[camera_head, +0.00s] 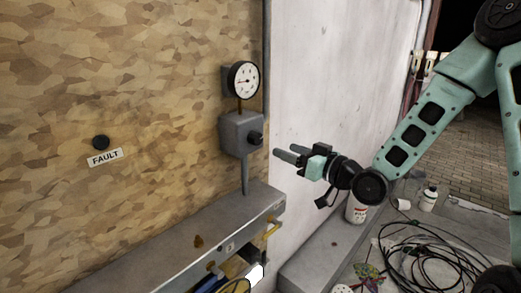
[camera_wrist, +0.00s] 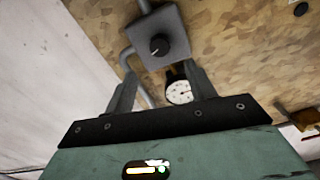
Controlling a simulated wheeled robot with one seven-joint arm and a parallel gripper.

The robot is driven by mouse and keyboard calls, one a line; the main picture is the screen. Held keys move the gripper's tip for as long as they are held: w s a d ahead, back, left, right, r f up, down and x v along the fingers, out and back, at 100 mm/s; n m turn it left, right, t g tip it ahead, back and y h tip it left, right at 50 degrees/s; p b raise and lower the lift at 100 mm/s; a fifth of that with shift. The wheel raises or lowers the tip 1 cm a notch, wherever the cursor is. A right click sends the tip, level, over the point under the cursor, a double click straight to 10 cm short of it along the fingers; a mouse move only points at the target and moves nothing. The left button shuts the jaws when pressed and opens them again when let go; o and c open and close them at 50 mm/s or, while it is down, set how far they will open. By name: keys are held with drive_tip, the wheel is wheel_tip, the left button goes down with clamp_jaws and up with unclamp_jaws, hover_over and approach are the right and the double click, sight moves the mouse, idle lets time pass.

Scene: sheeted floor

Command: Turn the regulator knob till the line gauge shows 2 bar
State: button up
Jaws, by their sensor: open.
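The regulator is a grey box (camera_head: 234,132) on the chipboard wall, with a black knob (camera_head: 255,139) on its front. The line gauge (camera_head: 243,79), round with a white face and black rim, stands above the box on a short pipe; its numbers are too small to read. My gripper (camera_head: 284,153) is open and empty, to the right of the knob and apart from it. In the wrist view the knob (camera_wrist: 159,46) lies beyond my fingers (camera_wrist: 160,88), and the gauge (camera_wrist: 180,92) shows beside the right finger, partly hidden.
A black FAULT lamp (camera_head: 101,142) is on the wall at left. Coiled black cables (camera_head: 430,250), a can (camera_head: 356,210) and a white bottle (camera_head: 429,198) are at lower right.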

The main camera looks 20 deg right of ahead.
sight(259, 140)
drive_tip(key=p+x, duration=0.1)
drive_tip(key=x, duration=0.3)
drive_tip(key=p+x, duration=0.2)
drive_tip(key=x, duration=0.3)
drive_tip(key=shift+w+r, duration=0.1)
drive_tip(key=shift+r, duration=0.15)
drive_tip(key=shift+w+a+f+p, duration=0.15)
drive_tip(key=shift+w+a+p, duration=0.2)
drive_tip(key=shift+w, duration=0.25)
drive_tip(key=c, duration=1)
drive_tip(key=shift+o, duration=0.2)
drive_tip(key=shift+f+b, duration=0.1)
drive_tip(key=shift+b, duration=0.25)
